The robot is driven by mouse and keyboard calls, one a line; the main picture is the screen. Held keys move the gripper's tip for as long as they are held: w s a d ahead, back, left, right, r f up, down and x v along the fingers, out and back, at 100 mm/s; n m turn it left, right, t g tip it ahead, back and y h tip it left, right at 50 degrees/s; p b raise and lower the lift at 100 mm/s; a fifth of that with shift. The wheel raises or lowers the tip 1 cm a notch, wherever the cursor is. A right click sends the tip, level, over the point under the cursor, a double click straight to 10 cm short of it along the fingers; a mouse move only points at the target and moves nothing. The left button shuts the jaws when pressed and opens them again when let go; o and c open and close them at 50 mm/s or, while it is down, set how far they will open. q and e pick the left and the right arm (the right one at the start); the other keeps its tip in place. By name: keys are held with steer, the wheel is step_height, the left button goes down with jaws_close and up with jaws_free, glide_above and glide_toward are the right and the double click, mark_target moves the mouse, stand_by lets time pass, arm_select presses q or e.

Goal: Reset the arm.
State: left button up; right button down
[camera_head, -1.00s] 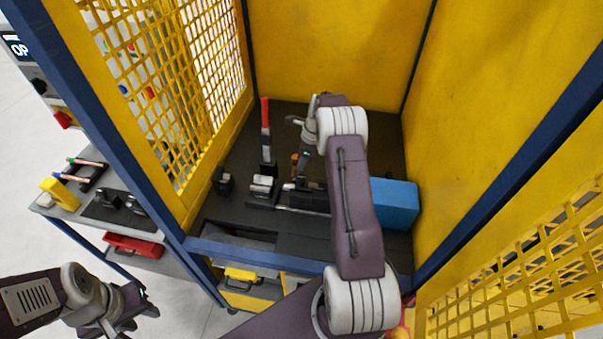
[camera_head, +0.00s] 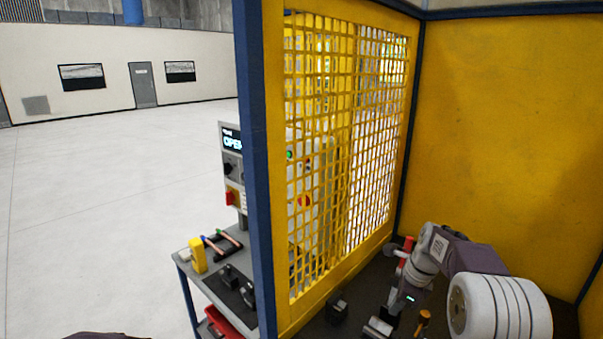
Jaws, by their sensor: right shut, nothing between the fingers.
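My right arm reaches into the yellow cell from the lower right. Its gripper (camera_head: 394,318) points down, close above the dark cell table near the clamp fixture. The gripper is shut, with nothing seen held. A red-handled clamp (camera_head: 405,248) stands behind the wrist, partly hidden by it. A metal block (camera_head: 378,327) and an orange-brown piece (camera_head: 423,318) sit by the gripper at the lower edge. My left gripper is out of view; only a dark purple bit of my own body shows at the bottom left.
A yellow mesh panel (camera_head: 340,150) and blue post (camera_head: 255,170) stand left of the arm. A control panel (camera_head: 233,166) stands behind. The floor beyond is clear.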

steer(key=s+a+f+n+b, duration=0.2)
steer(key=s+a+f+n, duration=0.2)
steer(key=s+a+n, duration=0.65)
steer(key=s+d+f+n, duration=0.1)
steer(key=s+f+n, duration=0.2)
steer(key=s+n, duration=0.3)
steer(key=s+d+f+n+g+h, duration=0.1)
steer(key=s+f+n, duration=0.2)
steer(key=s+n, duration=0.3)
steer(key=shift+s+d+f+h+b, duration=0.2)
steer(key=shift+s+f+h+b, duration=0.15)
steer(key=shift+s, duration=0.1)
